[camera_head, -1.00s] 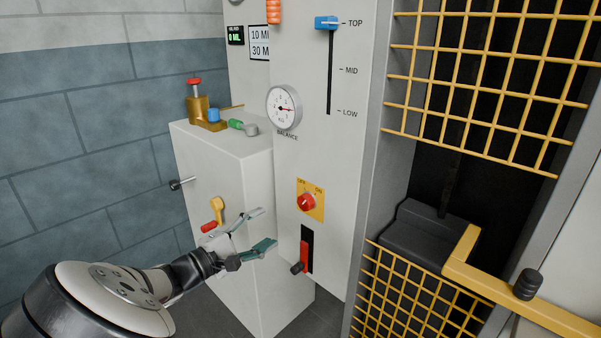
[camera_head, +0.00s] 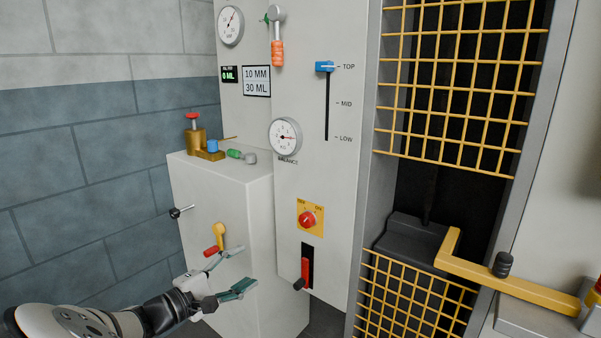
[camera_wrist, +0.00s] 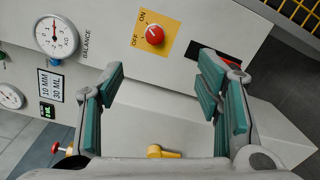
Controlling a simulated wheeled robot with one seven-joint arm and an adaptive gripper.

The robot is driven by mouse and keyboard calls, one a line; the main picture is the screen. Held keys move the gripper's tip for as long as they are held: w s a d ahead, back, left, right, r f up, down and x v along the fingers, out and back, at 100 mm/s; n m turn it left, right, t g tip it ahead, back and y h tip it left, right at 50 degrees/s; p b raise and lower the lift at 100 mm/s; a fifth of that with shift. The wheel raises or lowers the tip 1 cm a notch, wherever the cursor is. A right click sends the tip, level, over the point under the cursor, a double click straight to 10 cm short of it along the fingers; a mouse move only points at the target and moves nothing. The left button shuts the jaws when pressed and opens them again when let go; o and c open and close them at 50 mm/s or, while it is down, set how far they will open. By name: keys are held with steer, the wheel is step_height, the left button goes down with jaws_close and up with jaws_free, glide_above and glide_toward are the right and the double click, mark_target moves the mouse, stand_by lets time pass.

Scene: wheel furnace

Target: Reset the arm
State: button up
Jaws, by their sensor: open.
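My gripper (camera_head: 232,274) is open and empty in the head view, at the lower left in front of the grey cabinet (camera_head: 225,195). Its teal-padded fingers also show wide apart in the wrist view (camera_wrist: 163,95), with only the pale panel between them. The fingers are left of the red lever (camera_head: 305,270) in its black slot and just below the red-and-yellow handle (camera_head: 217,240). From the head view I cannot tell whether the upper finger touches that handle. The rest of my arm runs off the lower left.
A red knob (camera_head: 307,219) on a yellow plate, a balance gauge (camera_head: 285,137) and a blue slider (camera_head: 325,67) at TOP are on the panel. A yellow mesh guard (camera_head: 455,95) and yellow bar (camera_head: 510,283) stand right. Free room lies left, before the block wall (camera_head: 80,160).

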steer(key=s+d+r+m+g, duration=0.15)
steer(key=d+g, duration=0.25)
steer(key=d, duration=0.4)
steer(key=d+r+m+g, duration=0.3)
steer(key=d, duration=0.5)
steer(key=s+d+r+m+g+y, duration=0.2)
steer(key=s+d+r+g, duration=0.1)
steer(key=s+d, duration=0.3)
steer(key=s+d+r+m+g+y, duration=0.1)
steer(key=s+d+r+m+g, duration=0.15)
steer(key=s+d, duration=0.35)
steer(key=s+d+r+m+g+y, duration=0.1)
steer(key=s+d+r+y, duration=0.1)
steer(key=s+d+y, duration=0.3)
steer(key=s+d+r+m+g, duration=0.1)
steer(key=s+d+r+m, duration=0.1)
steer(key=s, duration=0.6)
steer(key=s+a+f+m+t+y, duration=0.2)
steer(key=s+y, duration=0.1)
steer(key=s, duration=1.1)
step_height(320, 180, up, 23)
steer(key=t+p, duration=0.3)
steer(key=p, duration=1.7)
steer(key=shift+f+y+p, duration=0.15)
steer(key=shift+y+p, duration=0.15)
steer(key=shift+p, duration=0.05)
steer(key=shift+t, duration=0.25)
